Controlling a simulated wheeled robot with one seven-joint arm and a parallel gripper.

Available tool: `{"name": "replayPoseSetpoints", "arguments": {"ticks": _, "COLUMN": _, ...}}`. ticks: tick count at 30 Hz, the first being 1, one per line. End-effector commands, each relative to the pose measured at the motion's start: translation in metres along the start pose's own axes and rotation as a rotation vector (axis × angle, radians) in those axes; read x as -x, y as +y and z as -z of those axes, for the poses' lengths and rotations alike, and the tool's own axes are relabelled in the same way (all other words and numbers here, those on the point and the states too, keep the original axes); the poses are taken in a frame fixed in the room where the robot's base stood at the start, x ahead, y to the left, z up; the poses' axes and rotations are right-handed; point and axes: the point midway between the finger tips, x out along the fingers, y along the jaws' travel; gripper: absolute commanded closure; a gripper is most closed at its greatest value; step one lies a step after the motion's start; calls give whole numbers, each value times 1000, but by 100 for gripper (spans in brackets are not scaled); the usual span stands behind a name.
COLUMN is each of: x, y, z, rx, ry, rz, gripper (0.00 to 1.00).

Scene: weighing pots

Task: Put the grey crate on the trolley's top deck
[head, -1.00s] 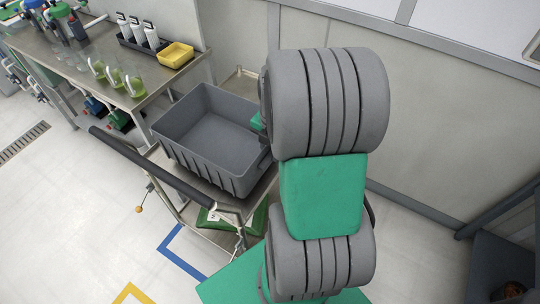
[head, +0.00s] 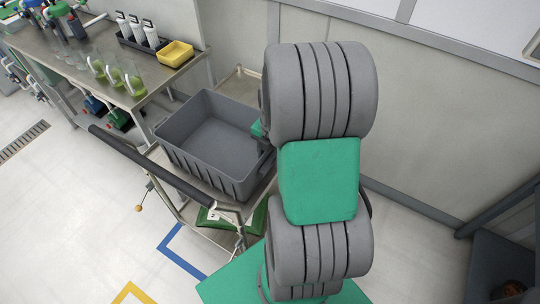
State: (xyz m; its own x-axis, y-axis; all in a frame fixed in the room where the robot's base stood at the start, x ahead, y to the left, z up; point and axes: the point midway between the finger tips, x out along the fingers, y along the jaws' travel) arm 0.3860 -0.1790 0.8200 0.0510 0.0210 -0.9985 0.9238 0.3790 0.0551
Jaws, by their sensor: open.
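The grey crate (head: 207,148) is an open, ribbed, empty bin. It stands upright over the trolley's top deck (head: 190,184), which shows as a strip of metal along its near side. I cannot tell whether its underside is fully resting there. My gripper (head: 266,143) is at the crate's right rim, partly hidden by my own grey and green arm. It is open, though its fingertips and any contact with the rim are hard to make out.
The trolley's dark push handle (head: 150,165) runs along the crate's near left side. A steel bench (head: 100,66) with jugs, bottles and a yellow tub (head: 175,54) stands behind. A wall (head: 430,120) closes off the right. White floor at lower left is clear.

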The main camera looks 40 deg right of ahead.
Motion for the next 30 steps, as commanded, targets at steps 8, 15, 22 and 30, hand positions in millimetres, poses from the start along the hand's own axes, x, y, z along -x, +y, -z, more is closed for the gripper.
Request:
{"name": "replayPoseSetpoints", "arguments": {"ticks": 8, "x": 35, "y": 1, "z": -1, "rx": 0, "ry": -6, "rz": -4, "gripper": 53}}
{"name": "replayPoseSetpoints", "arguments": {"ticks": 15, "x": 96, "y": 1, "z": -1, "rx": -1, "ry": -5, "rz": -2, "gripper": 53}}
{"name": "replayPoseSetpoints", "arguments": {"ticks": 22, "x": 123, "y": 2, "z": 3, "rx": -22, "ry": -4, "rz": -1, "gripper": 53}}
{"name": "replayPoseSetpoints", "arguments": {"ticks": 30, "x": 142, "y": 32, "z": 70, "rx": -655, "ry": -41, "rz": -77, "gripper": 53}}
